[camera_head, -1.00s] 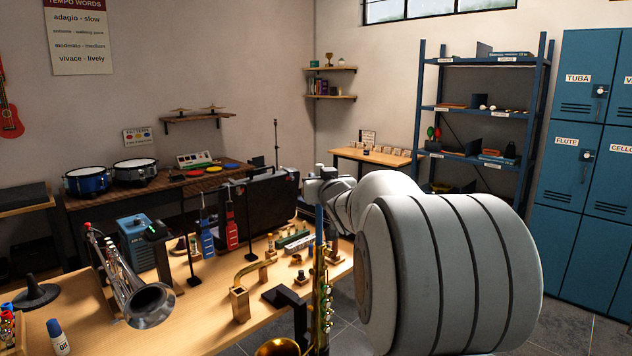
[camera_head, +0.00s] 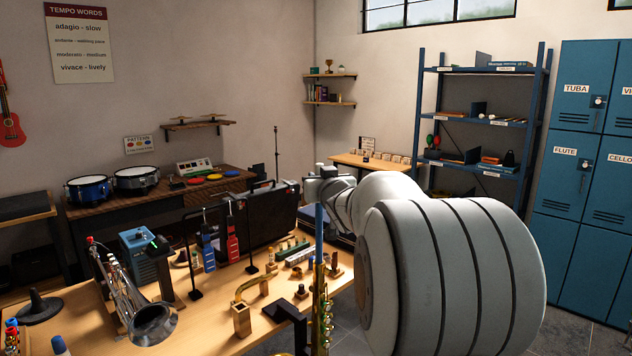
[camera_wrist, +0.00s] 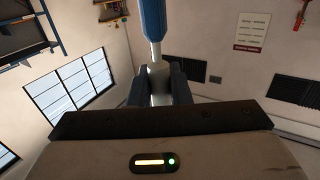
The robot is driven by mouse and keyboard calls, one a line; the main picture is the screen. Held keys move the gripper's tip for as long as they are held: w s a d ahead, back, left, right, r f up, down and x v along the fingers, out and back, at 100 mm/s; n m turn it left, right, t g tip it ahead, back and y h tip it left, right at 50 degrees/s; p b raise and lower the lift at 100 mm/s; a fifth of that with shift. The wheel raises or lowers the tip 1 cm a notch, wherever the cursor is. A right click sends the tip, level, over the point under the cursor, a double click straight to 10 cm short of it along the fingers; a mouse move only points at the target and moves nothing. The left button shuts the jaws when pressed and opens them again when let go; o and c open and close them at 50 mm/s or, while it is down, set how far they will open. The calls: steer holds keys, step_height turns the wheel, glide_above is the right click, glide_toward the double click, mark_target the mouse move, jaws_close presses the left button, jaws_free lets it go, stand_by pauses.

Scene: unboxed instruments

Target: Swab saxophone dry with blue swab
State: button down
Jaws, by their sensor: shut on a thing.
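The saxophone (camera_head: 322,312) stands upright at the front edge of the bench, brass with keys; its lower part is cut off by the frame. The blue swab (camera_head: 319,228) hangs upright, with its lower end meeting the saxophone's open top in the head view. I cannot tell whether the tip is inside or just above. My gripper (camera_head: 324,184) is above the saxophone, shut on the swab's pale handle. In the wrist view the dark fingers (camera_wrist: 160,86) close around the light handle, and the blue part of the swab (camera_wrist: 153,18) extends away from them.
A black case (camera_head: 270,220) stands behind. Blue lockers (camera_head: 580,180) line the right.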

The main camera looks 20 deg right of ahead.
steer(key=shift+r+p, duration=2.65)
steer(key=shift+r, duration=0.65)
steer(key=shift+f, duration=0.1)
